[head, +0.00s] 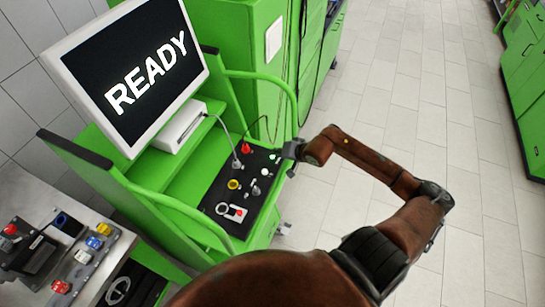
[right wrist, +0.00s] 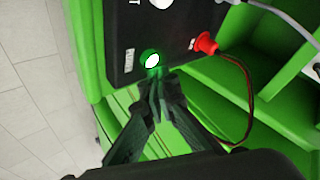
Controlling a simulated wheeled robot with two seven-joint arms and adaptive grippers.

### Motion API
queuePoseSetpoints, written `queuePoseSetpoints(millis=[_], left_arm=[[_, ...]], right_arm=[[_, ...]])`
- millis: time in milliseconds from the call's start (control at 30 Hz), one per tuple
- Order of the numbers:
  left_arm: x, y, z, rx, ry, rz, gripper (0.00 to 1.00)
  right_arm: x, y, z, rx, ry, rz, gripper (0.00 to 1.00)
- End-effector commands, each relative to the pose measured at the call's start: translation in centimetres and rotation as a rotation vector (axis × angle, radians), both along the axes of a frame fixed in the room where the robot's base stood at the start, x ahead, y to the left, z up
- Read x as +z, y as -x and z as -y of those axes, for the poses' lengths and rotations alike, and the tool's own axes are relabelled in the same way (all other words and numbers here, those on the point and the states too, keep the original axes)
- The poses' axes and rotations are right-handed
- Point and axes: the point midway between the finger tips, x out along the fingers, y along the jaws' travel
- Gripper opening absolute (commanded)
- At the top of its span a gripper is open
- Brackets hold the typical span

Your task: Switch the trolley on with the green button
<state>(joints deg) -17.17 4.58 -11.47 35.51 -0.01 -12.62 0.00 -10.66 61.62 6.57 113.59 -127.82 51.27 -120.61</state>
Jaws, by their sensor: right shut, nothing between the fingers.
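The green trolley (head: 150,195) stands at the left in the head view, with a black control panel (head: 215,198) on its top. In the right wrist view the green button (right wrist: 152,60) sits near the panel's edge and glows, with a bright white centre. My right gripper (right wrist: 163,82) is shut and empty, its fingertips right at the lower edge of the button. I cannot tell whether they touch it. In the head view the right gripper (head: 285,152) is at the panel's far right corner. My left gripper is out of view.
A monitor (head: 148,70) on the trolley reads "READY". A red plug (right wrist: 206,44) with a cable is beside the button. Green rails (head: 270,82) flank the panel. A bench with loose parts (head: 60,250) stands at lower left. The tiled floor (head: 400,90) at right is clear.

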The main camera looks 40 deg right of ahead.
Motion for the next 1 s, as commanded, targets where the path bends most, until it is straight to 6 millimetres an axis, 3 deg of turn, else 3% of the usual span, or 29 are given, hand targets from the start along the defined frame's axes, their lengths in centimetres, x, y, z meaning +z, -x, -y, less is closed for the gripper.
queuePoseSetpoints(millis=[300, 800, 1000], left_arm=[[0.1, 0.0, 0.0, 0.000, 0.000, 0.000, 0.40], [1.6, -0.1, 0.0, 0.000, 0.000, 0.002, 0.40], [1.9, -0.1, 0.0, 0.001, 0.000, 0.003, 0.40]], right_arm=[[0.3, 0.0, 0.0, 0.001, -0.001, 0.001, 0.00], [5.1, 0.0, 0.0, 0.001, 0.000, 0.001, 0.00], [6.1, 0.0, 0.0, 0.001, 0.000, 0.001, 0.00]])
